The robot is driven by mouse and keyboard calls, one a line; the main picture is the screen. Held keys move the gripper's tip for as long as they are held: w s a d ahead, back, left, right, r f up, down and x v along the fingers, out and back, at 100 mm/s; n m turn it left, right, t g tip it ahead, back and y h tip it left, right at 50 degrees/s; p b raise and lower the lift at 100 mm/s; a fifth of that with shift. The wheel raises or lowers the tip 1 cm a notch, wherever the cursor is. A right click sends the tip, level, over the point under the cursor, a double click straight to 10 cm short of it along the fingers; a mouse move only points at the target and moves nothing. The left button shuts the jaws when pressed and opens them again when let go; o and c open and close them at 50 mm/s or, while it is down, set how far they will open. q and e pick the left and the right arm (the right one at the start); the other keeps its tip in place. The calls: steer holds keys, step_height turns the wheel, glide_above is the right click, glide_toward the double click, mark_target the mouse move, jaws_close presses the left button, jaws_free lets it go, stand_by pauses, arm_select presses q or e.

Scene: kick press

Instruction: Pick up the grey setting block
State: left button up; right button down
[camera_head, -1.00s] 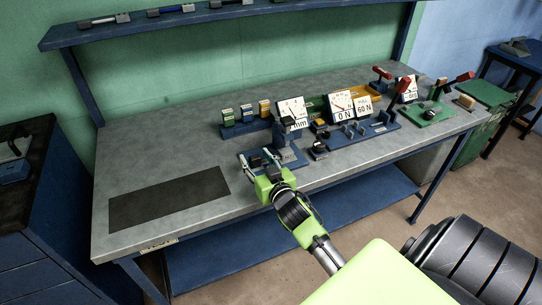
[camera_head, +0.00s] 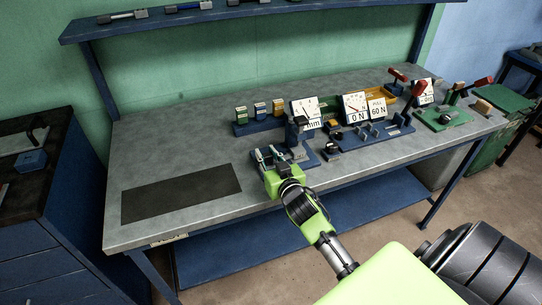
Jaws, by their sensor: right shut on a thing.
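My right gripper (camera_head: 267,154) is at the front middle of the bench, over the left part of a small blue base plate (camera_head: 312,160). Its fingers are shut on a small dark-looking thing, which I take to be the grey setting block (camera_head: 267,158). The fingers and wrist hide most of it, and I cannot tell whether it touches the plate. My left gripper is not in view.
A gauge stand with a white dial (camera_head: 305,107) rises just behind the gripper. Several small blocks stand on a blue rack (camera_head: 260,124) behind. A force gauge (camera_head: 356,104) and red-handled fixtures are to the right. A dark mat (camera_head: 180,194) lies on the left, with bare bench around it.

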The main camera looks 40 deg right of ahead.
steer(key=shift+r, duration=0.5)
steer(key=f+b+v, duration=0.2)
steer(key=b+v, duration=0.1)
steer(key=v, duration=1.4)
steer(key=shift+s+a+f, duration=0.2)
steer(key=shift+s+a, duration=0.05)
steer(key=shift+s, duration=0.3)
